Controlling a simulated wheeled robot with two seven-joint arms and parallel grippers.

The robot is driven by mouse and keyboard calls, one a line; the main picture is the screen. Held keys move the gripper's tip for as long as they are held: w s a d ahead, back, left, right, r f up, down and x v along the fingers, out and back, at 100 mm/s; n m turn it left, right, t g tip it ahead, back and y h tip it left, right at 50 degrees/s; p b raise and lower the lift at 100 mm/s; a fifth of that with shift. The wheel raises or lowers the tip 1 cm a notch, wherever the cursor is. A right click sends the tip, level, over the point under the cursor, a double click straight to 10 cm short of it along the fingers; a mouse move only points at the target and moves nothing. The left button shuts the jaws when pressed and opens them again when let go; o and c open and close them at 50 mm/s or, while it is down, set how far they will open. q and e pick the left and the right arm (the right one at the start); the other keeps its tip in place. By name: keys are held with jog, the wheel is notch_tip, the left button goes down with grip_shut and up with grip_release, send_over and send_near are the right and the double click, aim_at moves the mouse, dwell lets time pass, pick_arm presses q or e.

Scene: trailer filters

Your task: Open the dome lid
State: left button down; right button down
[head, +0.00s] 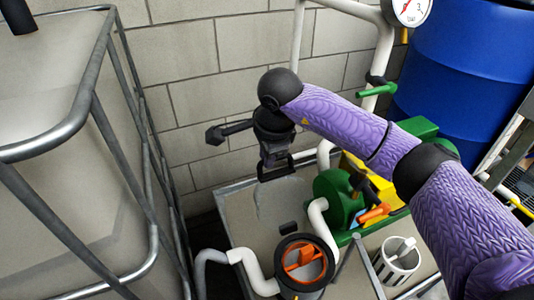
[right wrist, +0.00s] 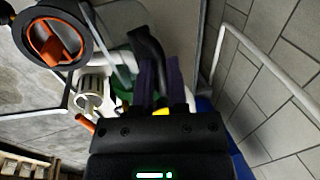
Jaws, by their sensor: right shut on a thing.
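A pale, rounded, see-through shape, which looks like the dome lid (head: 283,203), is below my right gripper in the head view. Its outline is faint, and I cannot tell how far it is tilted. My right gripper (head: 275,172) hangs over it with the arm coming in from the right. In the right wrist view the fingers (right wrist: 160,82) are shut on a black curved handle (right wrist: 148,45), with a pale surface behind it. The gripper's body hides part of the contact. My left gripper is not in view.
A black-rimmed round housing with an orange handle (head: 303,258) stands in front, joined to white pipes. A green pump (head: 335,195) and a white slotted basket (head: 397,260) are to the right. A metal-railed tank is at left, a blue barrel (head: 460,65) at back right, a block wall behind.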

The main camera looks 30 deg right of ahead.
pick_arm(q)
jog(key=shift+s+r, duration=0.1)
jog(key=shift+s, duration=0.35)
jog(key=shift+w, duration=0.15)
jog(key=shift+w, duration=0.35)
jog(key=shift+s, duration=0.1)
